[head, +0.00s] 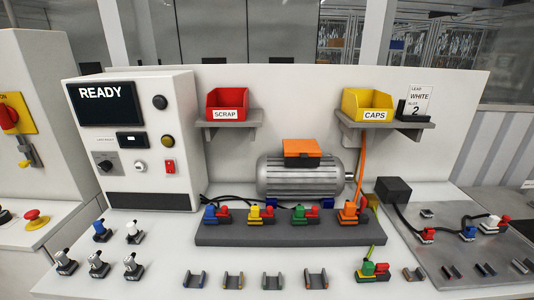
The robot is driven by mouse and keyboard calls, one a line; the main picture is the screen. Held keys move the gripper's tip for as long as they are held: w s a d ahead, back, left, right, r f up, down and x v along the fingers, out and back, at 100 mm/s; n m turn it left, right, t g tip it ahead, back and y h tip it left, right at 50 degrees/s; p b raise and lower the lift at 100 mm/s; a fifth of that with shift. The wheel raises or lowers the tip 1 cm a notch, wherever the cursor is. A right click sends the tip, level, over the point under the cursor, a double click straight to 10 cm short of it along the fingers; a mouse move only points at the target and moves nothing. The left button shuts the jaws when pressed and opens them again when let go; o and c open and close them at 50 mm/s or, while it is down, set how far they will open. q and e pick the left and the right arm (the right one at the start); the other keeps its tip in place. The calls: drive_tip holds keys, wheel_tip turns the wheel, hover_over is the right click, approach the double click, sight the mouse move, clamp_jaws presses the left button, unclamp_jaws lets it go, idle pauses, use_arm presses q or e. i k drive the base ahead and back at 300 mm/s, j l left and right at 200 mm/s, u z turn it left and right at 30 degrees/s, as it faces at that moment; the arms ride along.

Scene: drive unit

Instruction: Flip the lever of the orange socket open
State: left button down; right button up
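The orange socket (348,214) sits at the right end of a dark grey block (280,235) in front of the motor. An orange cable (361,160) runs up from it. A small red part (364,206) shows on its right side; it is too small to tell whether this is the lever or how it is set. Neither of my grippers is in view.
Blue (210,213), yellow (255,213) and green (298,213) sockets share the block. Behind stands a grey motor (300,180) with an orange box on top. Several holders (316,280) and a green-red connector (373,270) lie in front; a metal plate (450,240) is right.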

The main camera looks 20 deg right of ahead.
sight(363, 201)
drive_tip(key=z, duration=1.6)
